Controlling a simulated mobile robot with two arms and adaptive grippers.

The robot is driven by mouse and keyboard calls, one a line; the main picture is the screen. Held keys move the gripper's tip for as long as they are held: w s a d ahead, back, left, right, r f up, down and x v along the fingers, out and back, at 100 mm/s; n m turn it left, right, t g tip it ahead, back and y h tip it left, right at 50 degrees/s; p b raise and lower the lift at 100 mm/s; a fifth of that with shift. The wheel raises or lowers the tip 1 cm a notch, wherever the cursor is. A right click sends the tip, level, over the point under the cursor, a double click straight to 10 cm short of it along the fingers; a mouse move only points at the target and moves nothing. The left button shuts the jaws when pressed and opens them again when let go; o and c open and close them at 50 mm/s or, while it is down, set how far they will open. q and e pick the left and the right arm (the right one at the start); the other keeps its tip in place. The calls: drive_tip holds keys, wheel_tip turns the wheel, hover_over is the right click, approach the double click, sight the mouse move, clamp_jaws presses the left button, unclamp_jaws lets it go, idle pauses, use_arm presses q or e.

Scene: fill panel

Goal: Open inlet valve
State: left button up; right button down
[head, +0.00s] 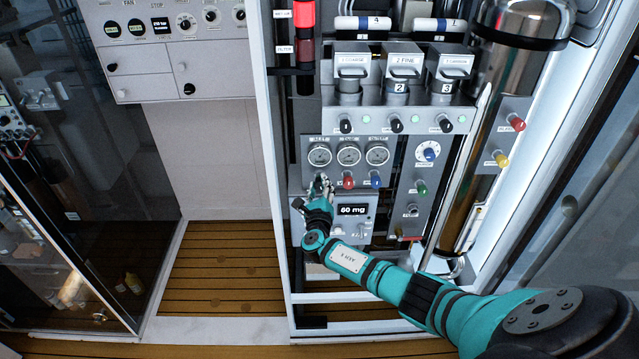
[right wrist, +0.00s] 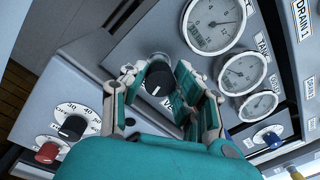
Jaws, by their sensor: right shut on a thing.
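My right gripper (head: 320,186) reaches the panel from the lower right, just below the left one of three gauges. In the right wrist view its fingers (right wrist: 158,88) are shut around a black round knob (right wrist: 157,80). A red knob (head: 348,183) and a blue knob (head: 376,182) sit in the same row to the right. My left gripper is not in view.
Gauges (head: 348,154) sit just above the gripped knob. A box with a "60 mg" display (head: 353,210) is close below. Above are black switches (head: 396,124) and numbered canisters. A shiny metal cylinder (head: 515,70) and white frame stand to the right.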

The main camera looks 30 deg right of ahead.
drive_tip(key=n+p, duration=0.1)
drive_tip(key=n, duration=0.1)
drive_tip(key=n+p, duration=0.1)
drive_tip(key=n, duration=0.2)
drive_tip(key=shift+s+f+n, duration=0.1)
drive_tip(key=shift+f+n, duration=0.1)
drive_tip(key=shift+n, duration=0.1)
drive_tip(key=shift+n+p, duration=0.5)
drive_tip(key=shift+n, duration=1.2)
drive_tip(key=shift+f, duration=0.1)
drive_tip(key=c, duration=1)
unclamp_jaws()
drive_tip(key=shift+a, duration=0.1)
drive_tip(key=v, duration=1.1)
drive_tip(key=shift+s, duration=0.45)
